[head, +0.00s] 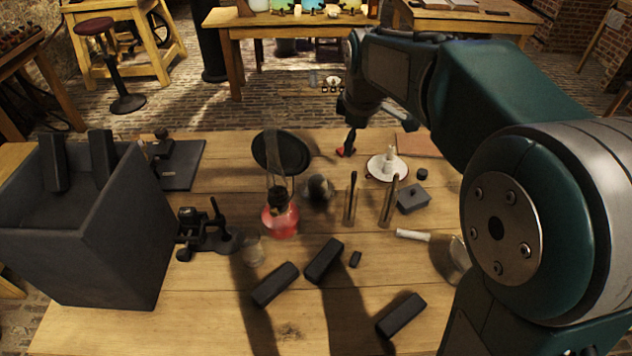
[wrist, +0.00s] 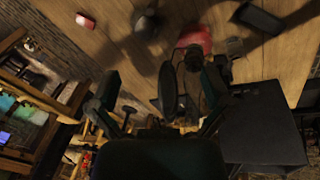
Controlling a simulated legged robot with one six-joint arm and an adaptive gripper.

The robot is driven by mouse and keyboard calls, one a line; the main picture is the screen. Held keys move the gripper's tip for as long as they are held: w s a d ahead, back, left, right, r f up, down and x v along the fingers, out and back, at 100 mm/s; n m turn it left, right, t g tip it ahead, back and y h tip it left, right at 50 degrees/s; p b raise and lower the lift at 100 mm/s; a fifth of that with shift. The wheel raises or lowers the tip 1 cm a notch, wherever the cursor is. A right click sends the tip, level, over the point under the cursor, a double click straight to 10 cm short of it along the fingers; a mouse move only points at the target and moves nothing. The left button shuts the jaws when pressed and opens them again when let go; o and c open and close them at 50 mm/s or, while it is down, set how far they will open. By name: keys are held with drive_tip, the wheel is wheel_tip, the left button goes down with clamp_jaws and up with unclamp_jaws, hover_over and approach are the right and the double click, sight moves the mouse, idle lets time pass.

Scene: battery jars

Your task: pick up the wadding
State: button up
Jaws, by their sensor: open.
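I cannot single out the wadding for sure in either view. My gripper (wrist: 158,98) is open in the wrist view, its two dark fingers spread apart with nothing visibly held between them. A dark disc (wrist: 168,90) shows between the fingers, but its distance from them is unclear. In the head view my arm reaches out over the far part of the table, and its end is dark and partly hidden by the arm links. A small red piece with a dark upright part (head: 348,148) shows below it.
The wooden table (head: 210,325) holds a red-based glass lamp (head: 280,217), a round black disc (head: 281,152), a white dish with a candle (head: 386,166) and several dark blocks. A large dark box (head: 110,245) stands at the left. The front left tabletop is clear.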

drive_tip(key=w+a+f+n+g, duration=0.25)
drive_tip(key=w+f+n, duration=0.35)
drive_tip(key=w+f, duration=0.35)
drive_tip(key=n, duration=0.3)
hover_over(317, 178)
wheel_tip(317, 178, down, 6)
drive_tip(key=f, duration=0.5)
drive_tip(key=shift+s+d+f, duration=0.1)
drive_tip(key=shift+s+d, duration=0.05)
drive_tip(key=shift+d, duration=0.2)
drive_tip(key=shift+w+a+f, duration=0.15)
drive_tip(key=shift+f, duration=1.45)
drive_tip(key=shift+w+a+f, duration=0.15)
drive_tip(key=shift+f, duration=1.4)
drive_tip(key=c, duration=0.9)
